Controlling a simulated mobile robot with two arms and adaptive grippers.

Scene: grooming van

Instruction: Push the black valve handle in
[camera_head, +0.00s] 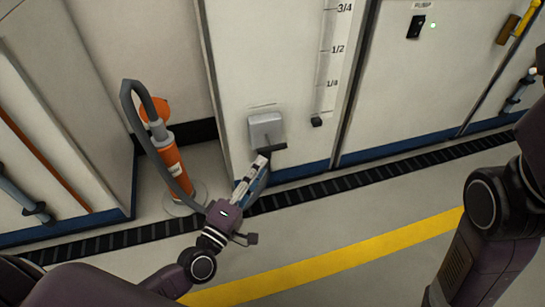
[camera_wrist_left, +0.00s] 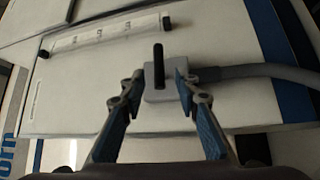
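The black valve handle (camera_head: 275,149) is a short dark bar at the grey valve block (camera_head: 265,126) low on the white wall panel. In the left wrist view the handle (camera_wrist_left: 158,60) points up in the picture from the block (camera_wrist_left: 161,94). My left gripper (camera_head: 262,163) is just below the block in the head view. In the wrist view its two fingers (camera_wrist_left: 160,80) are spread, one on each side of the block, with nothing held. I cannot tell whether they touch it. My right gripper is out of view.
A grey hose (camera_wrist_left: 250,71) runs right from the valve block in the wrist view. An orange cylinder (camera_head: 172,165) with a grey hose stands left of my left gripper. A level gauge (camera_head: 328,60) is up to the right. The floor by the yellow stripe (camera_head: 340,257) is clear.

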